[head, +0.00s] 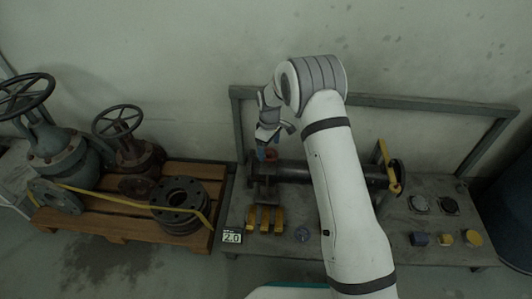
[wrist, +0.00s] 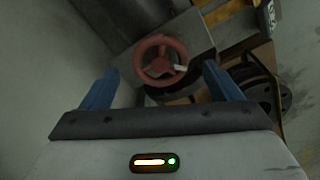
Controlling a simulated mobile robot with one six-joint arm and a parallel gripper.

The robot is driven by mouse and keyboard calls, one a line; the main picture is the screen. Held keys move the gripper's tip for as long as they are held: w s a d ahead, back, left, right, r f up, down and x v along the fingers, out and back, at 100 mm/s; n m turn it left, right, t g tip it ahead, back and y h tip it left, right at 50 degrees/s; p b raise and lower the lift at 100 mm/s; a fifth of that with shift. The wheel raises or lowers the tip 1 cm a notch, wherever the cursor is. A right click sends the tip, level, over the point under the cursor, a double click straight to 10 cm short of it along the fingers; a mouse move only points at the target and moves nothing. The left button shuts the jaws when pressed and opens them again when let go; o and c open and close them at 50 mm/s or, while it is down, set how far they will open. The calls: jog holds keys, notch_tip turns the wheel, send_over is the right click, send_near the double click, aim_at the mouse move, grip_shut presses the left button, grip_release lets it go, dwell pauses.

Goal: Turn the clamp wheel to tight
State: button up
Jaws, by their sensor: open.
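The red clamp wheel (wrist: 141,51) is in the wrist view, ahead of my gripper and between its two blue fingers in the picture. It has a round rim, spokes and a white mark on its right side. My gripper (wrist: 161,68) is open with nothing between its fingers, and the wheel looks a little beyond the fingertips. I cannot tell whether a finger touches the rim. In the head view my gripper (head: 265,150) points down at the left end of the dark pipe (head: 292,171). The wheel there is mostly hidden by my gripper.
The pipe lies on a grey bench (head: 340,222) with a rear frame rail (head: 430,105). A yellow piece (head: 388,168) stands at its right end. Several yellow blocks (head: 265,218) sit in front. Left, a wooden pallet (head: 120,228) carries old valves (head: 62,155) and flanges (head: 180,197).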

notch_tip(320, 180, down, 2)
